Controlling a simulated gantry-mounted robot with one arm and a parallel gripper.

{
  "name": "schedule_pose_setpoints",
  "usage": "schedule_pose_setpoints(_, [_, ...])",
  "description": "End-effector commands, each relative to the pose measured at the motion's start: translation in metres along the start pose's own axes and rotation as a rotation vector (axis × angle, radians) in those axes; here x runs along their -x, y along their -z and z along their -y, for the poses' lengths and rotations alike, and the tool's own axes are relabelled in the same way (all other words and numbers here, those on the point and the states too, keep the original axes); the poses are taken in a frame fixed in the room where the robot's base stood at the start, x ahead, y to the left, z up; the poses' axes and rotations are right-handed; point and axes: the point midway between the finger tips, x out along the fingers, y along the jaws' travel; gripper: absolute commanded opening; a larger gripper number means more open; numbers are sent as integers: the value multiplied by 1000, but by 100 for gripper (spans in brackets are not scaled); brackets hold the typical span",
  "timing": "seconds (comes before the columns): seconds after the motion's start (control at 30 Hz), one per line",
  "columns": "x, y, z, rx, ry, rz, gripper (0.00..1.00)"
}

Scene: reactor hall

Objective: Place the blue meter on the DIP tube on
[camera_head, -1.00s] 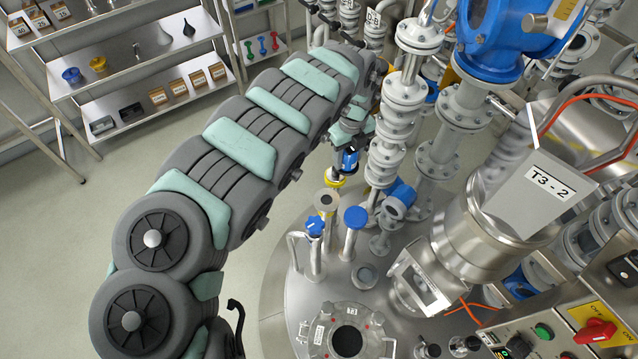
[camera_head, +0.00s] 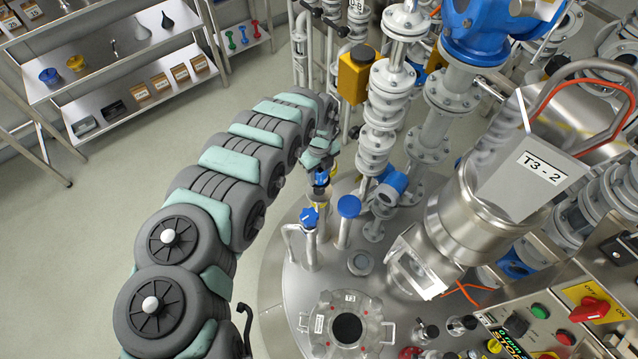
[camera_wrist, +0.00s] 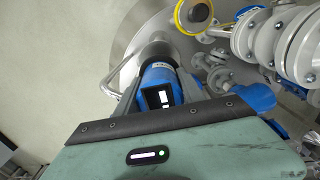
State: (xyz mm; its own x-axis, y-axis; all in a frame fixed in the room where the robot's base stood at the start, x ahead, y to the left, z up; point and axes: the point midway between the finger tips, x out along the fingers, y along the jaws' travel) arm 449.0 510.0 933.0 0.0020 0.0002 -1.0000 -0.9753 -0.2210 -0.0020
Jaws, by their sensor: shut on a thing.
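The blue meter (camera_head: 321,178) is held in my gripper (camera_head: 319,164), upright above the reactor lid (camera_head: 285,275). In the wrist view the meter (camera_wrist: 158,84) sits between the two fingers of my gripper (camera_wrist: 155,92), with a small light display facing the camera. Directly below the meter, a short grey tube (camera_head: 319,207) stands on the lid, likely the DIP tube. Its top is mostly hidden by the meter, and I cannot tell whether they touch.
Blue-capped tubes (camera_head: 348,207) (camera_head: 308,217) stand close beside the grey tube. A curved handle (camera_head: 291,240) is to the left. Tall flanged piping (camera_head: 376,115) and the T3-2 unit (camera_head: 455,215) crowd the right. Open floor lies left, before the shelves (camera_head: 140,85).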

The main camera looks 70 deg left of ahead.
Motion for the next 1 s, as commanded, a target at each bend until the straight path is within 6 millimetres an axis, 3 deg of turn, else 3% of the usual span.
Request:
schedule_pose_setpoints(0.1, [-16, 0, 0, 1, -1, -2, 0])
schedule_pose_setpoints(0.43, [-31, 0, 0, 1, 0, -1, 0])
schedule_pose_setpoints(0.73, [-62, 0, 0, 2, 0, 0, 0])
schedule_pose_setpoints(1.0, [-65, -1, -1, 1, -2, 1, 0])
